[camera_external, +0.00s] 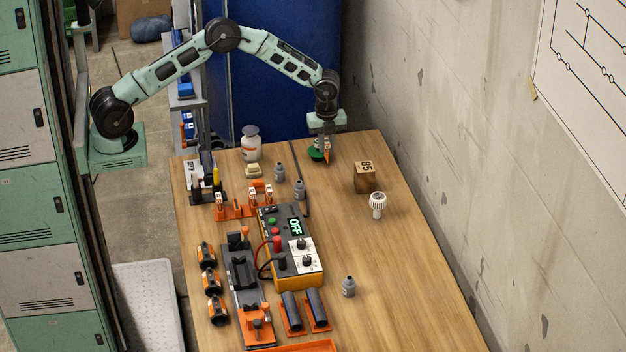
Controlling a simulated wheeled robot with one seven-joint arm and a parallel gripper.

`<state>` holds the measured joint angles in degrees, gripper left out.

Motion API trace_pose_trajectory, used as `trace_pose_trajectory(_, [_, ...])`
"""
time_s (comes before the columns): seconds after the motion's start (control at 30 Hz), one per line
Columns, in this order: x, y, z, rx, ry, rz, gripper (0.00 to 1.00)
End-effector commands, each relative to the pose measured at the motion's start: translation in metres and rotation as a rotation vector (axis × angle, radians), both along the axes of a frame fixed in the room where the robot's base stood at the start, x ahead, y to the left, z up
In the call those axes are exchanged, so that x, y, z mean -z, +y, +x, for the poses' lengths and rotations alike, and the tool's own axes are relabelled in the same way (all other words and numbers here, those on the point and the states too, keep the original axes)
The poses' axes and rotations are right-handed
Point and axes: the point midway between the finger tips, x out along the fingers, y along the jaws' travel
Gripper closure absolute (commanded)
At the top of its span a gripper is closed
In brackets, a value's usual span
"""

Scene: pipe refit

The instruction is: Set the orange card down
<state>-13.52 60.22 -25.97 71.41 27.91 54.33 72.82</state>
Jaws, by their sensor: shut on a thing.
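My gripper (325,146) points down over the far end of the wooden table (405,262). It is shut on a small orange piece, which looks like the orange card (327,157), held upright between the fingers. A dark green round thing (315,153) lies on the table just left of the fingertips, partly behind them. Whether the card touches the table or the green thing, I cannot tell at this size.
A white jar (251,146) and small grey bottles (279,172) stand left of my gripper. A wooden block marked 85 (366,176) and a white knobbed part (377,205) stand to the right. A power unit (293,250) sits nearer. The table's right front is clear.

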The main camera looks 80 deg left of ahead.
Motion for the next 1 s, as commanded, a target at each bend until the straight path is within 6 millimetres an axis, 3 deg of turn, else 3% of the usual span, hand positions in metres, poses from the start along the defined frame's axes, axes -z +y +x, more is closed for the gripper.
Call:
trace_pose_trajectory(0.1, [0.020,0.000,-0.001,0.000,0.002,-0.001,1.00])
trace_pose_trajectory(0.53, [0.065,-0.001,0.000,0.000,0.000,0.000,1.00])
trace_pose_trajectory(0.93, [0.074,-0.001,0.000,0.000,-0.002,0.000,1.00])
trace_pose_trajectory(0.97, [0.074,-0.001,0.000,0.000,-0.003,0.000,0.82])
trace_pose_trajectory(1.0, [0.073,-0.001,0.000,0.000,-0.003,0.000,0.71])
